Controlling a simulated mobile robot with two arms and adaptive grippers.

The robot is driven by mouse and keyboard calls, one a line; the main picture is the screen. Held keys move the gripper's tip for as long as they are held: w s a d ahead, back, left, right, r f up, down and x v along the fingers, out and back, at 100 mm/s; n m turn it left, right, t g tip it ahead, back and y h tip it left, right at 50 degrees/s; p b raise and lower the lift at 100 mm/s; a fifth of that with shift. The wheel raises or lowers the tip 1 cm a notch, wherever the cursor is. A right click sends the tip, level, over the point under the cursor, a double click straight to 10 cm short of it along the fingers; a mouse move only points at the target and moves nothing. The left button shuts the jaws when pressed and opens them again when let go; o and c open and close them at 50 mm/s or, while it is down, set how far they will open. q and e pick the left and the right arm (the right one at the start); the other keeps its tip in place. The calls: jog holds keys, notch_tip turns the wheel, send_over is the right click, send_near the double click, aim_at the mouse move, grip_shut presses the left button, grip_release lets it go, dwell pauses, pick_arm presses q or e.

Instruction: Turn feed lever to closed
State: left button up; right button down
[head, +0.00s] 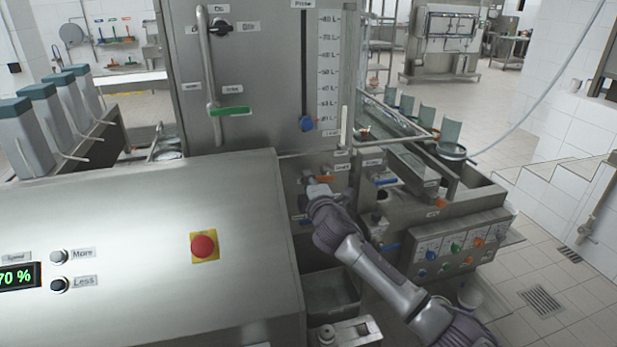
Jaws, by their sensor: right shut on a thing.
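My right gripper (313,183) is at the small steel valve panel in the middle of the head view, with its arm coming in from the lower right. It is shut on what looks like the feed lever, which is mostly hidden by the fingers, so its angle cannot be told. A blue handle (386,182) sticks out further right. The small labels on this panel are too blurred to read surely. My left gripper is not in view.
A steel cabinet (190,230) with a red stop button (203,246) fills the lower left. A control box (452,250) with coloured knobs is at right. Open floor lies beyond it.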

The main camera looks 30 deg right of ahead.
jog(key=shift+f+n, duration=0.25)
jog(key=shift+n, duration=0.15)
jog(key=c, duration=1.1)
grip_release()
jog(key=shift+c, duration=0.2)
jog(key=v, duration=1.2)
jog(key=shift+a, duration=0.1)
